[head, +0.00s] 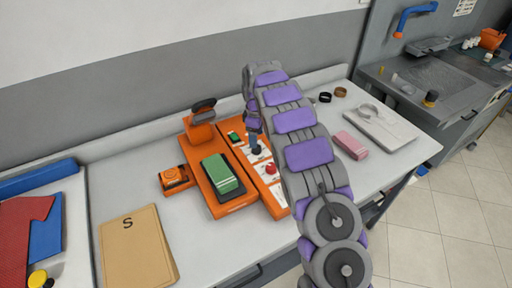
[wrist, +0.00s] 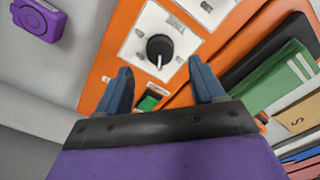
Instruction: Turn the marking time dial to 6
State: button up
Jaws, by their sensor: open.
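The marking machine (head: 222,207) is orange and stands on the white counter. In the wrist view its panel has a black round dial (wrist: 160,48) on a white plate, with a pale pointer line on its lower part. The plate's markings are too small to read. My gripper (wrist: 162,70) is open and empty, with one blue finger to the lower left of the dial and one to its lower right. Neither finger visibly grips the dial. In the head view my gripper (head: 255,143) reaches down to the panel and partly hides it, so the dial is unclear there.
A green block (head: 218,172) lies on the machine's black pad, and a red button (head: 271,169) sits on the panel. A pink block (head: 351,145) and a light tray (head: 378,127) lie to the right. A tan board (head: 135,255) marked S lies at the front left.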

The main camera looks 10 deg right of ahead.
notch_tip(320, 180, down, 5)
jog(key=shift+d+f+b, duration=0.1)
jog(key=shift+f+b, duration=0.1)
jog(key=shift+b, duration=0.25)
jog(key=shift+c, duration=0.3)
jog(key=c, duration=1)
